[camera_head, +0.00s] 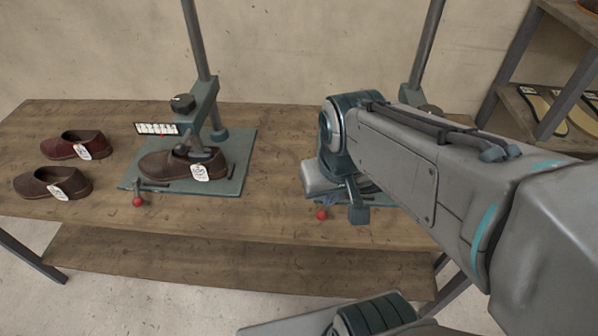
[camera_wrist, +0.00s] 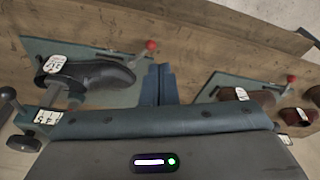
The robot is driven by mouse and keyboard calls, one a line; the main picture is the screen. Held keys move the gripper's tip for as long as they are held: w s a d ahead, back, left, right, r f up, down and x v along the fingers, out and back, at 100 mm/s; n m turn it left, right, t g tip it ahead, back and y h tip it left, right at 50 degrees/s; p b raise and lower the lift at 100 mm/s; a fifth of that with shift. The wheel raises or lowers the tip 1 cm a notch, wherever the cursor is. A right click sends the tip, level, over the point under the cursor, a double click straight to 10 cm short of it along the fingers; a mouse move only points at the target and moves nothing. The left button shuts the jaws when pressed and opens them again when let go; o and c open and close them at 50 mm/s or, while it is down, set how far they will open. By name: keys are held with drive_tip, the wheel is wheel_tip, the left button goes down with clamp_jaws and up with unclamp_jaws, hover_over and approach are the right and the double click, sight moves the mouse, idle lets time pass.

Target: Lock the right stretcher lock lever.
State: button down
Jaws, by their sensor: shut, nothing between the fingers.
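The right lock lever ends in a red ball knob (camera_head: 321,214) at the front of the right stretcher, near the table's front edge. In the wrist view this red knob (camera_wrist: 151,45) sticks up just beyond my fingertips. My gripper (camera_head: 358,214) is shut and empty, pointing down just right of the knob. Its two fingers (camera_wrist: 158,72) are together in the wrist view; whether they touch the lever I cannot tell. The right stretcher's teal plate (camera_wrist: 118,97) carries a black shoe (camera_wrist: 95,75) with a white tag. My arm hides most of this stretcher in the head view.
The left stretcher (camera_head: 236,176) holds a brown shoe (camera_head: 165,165) and has its own red-knobbed lever (camera_head: 138,201). Two loose shoes (camera_head: 78,146) lie at the table's left. A shelf (camera_head: 545,115) stands at the right. The wooden table (camera_head: 270,185) is clear between the stretchers.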

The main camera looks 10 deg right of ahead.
drive_tip(key=w+a+f+n+g+h+b, duration=0.1)
drive_tip(key=w+f+n, duration=0.3)
drive_tip(key=w, duration=0.5)
drive_tip(key=w+a+f+n+g+h+b, duration=0.1)
drive_tip(key=w+a+f+n+g+b, duration=0.1)
drive_tip(key=w+f+n, duration=0.3)
drive_tip(key=w+a+f+g, duration=0.1)
drive_tip(key=w+f, duration=0.2)
drive_tip(key=f, duration=0.1)
drive_tip(key=shift+w+a+g, duration=0.15)
drive_tip(key=shift+w+g, duration=0.25)
drive_tip(key=x, duration=1)
drive_tip(key=shift+s+d+r, duration=0.2)
drive_tip(key=shift+s+d, duration=0.45)
drive_tip(key=shift+d, duration=0.05)
drive_tip(key=shift+s+d+r, duration=0.2)
drive_tip(key=shift+s+d, duration=0.5)
drive_tip(key=shift+d, duration=0.05)
